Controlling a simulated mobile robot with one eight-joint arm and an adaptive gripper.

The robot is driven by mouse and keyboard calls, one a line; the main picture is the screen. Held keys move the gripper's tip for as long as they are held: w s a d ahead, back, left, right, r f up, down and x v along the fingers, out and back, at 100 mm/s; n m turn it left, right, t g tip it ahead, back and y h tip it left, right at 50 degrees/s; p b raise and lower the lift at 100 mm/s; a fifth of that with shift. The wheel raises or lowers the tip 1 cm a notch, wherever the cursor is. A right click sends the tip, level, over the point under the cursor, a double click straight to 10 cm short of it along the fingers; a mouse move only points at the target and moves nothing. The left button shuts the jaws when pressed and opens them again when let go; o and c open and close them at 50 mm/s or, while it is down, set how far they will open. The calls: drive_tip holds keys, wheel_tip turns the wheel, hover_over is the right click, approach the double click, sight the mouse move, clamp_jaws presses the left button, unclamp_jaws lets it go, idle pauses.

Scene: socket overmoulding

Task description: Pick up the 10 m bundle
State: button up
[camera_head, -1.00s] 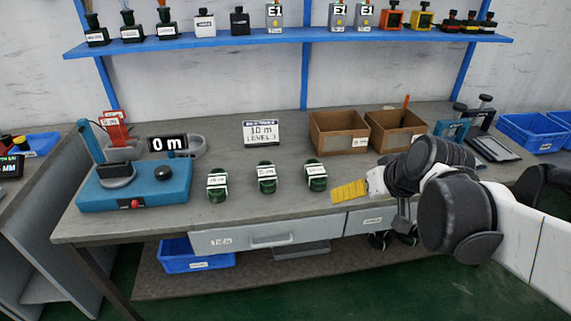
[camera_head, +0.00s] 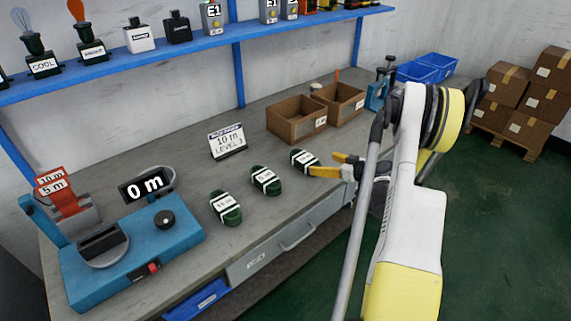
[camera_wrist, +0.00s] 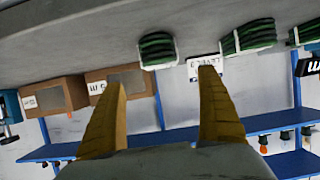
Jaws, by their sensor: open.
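Three green cable bundles with white label bands lie in a row on the grey workbench: a left one (camera_head: 225,207), a middle one (camera_head: 266,180) and a right one (camera_head: 304,160). Their labels are too small to read surely, so I cannot tell which is the 10 m bundle. My gripper (camera_head: 323,164) has yellow fingers and is open and empty, its tips close beside the right bundle. In the wrist view, which is upside down, the fingers (camera_wrist: 163,82) are spread apart. The right bundle (camera_wrist: 157,50) appears beyond the tips, between them; contact is not clear.
A blue measuring device (camera_head: 130,255) with a 0 m display (camera_head: 146,186) is at left. Cardboard boxes (camera_head: 297,119) stand behind my gripper. A blue shelf (camera_head: 200,45) runs above the bench.

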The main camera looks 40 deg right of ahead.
sight(309, 160)
drive_tip(key=shift+w+f, duration=0.25)
drive_tip(key=shift+f, duration=0.05)
drive_tip(key=b+x, duration=0.1)
drive_tip(key=x, duration=0.3)
drive_tip(key=shift+w+d+f+b, duration=0.1)
drive_tip(key=shift+w+f+b, duration=0.15)
drive_tip(key=shift+w+b, duration=0.1)
drive_tip(key=b+x, duration=0.2)
drive_tip(key=x, duration=0.3)
drive_tip(key=shift+w+a+b, duration=0.2)
drive_tip(key=shift+a+b, duration=0.05)
drive_tip(key=shift+b, duration=0.1)
drive_tip(key=shift+r, duration=0.15)
drive_tip(key=c, duration=1.5)
drive_tip(key=shift+r, duration=0.1)
